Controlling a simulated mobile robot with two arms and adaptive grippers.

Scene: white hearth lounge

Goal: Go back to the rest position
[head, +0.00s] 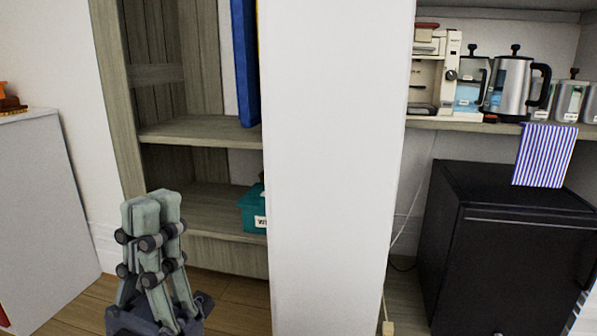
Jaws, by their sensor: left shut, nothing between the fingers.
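My left gripper (151,208) is in the lower left of the head view, pointing up. Its two pale green fingers are together with nothing between them. It is in front of the wooden shelf unit (200,130) and does not appear to touch anything. My right gripper is not seen; only a small light striped part shows at the lower right edge, and I cannot tell what it is.
A white upright panel (335,170) stands in the middle. A teal box (253,210) sits on the low shelf. At right, a black fridge (510,250) stands below a shelf with a coffee machine (433,75), kettle (512,85) and striped towel (545,155). A white cabinet (45,200) is at left.

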